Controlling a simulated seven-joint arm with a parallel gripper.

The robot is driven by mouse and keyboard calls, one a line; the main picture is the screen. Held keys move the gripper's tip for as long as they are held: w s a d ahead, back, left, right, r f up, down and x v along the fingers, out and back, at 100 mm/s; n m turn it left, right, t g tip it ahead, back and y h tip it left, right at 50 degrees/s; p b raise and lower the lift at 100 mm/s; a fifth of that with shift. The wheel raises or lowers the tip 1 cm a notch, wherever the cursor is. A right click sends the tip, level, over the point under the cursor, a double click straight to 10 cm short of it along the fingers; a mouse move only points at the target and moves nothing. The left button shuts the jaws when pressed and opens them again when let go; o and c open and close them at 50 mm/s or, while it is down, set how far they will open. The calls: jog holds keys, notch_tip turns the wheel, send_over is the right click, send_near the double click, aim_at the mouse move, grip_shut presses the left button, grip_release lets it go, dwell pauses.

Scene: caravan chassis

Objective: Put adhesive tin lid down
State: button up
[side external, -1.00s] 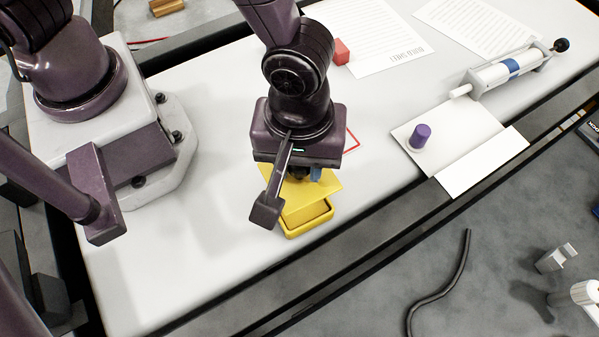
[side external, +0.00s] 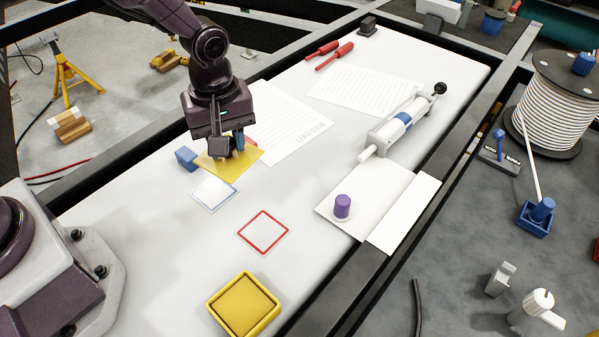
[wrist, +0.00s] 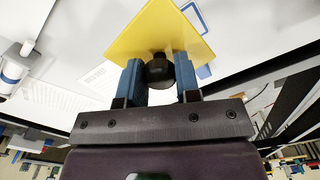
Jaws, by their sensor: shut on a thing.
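The adhesive tin lid (side external: 222,170) is a flat yellow square with a dark knob (wrist: 157,73). My gripper (side external: 233,148) is shut on the knob, its blue fingers on either side in the wrist view (wrist: 160,80). The lid is level or nearly so, beside and partly over the far edge of the blue-outlined square (side external: 213,194); I cannot tell how high above the table it is. The open yellow tin (side external: 263,322) stands at the near edge of the white table, away from the lid.
A blue block (side external: 186,158) stands just left of the lid. A red block, partly hidden, and a printed sheet (side external: 290,120) lie behind it. A red-outlined square (side external: 263,233) lies bare between lid and tin. A purple cylinder (side external: 342,206) stands on the right.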

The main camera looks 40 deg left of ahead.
jog(key=shift+w+d+m, duration=0.1)
jog(key=shift+w+m, duration=0.05)
jog(key=shift+m, duration=0.45)
jog(key=w+d+f, duration=0.2)
jog(key=w+f, duration=0.2)
jog(key=w, duration=0.4)
send_over(300, 174)
jog(key=f, duration=0.5)
jog(key=shift+s+a+f, duration=0.1)
jog(key=shift+s, duration=0.25)
jog(key=shift+w+f, duration=0.2)
jog(key=shift+f, duration=0.05)
jog(key=shift+w+f, duration=0.15)
jog(key=shift+f, duration=1.45)
jog(key=o, duration=0.9)
jog(key=shift+f, duration=0.15)
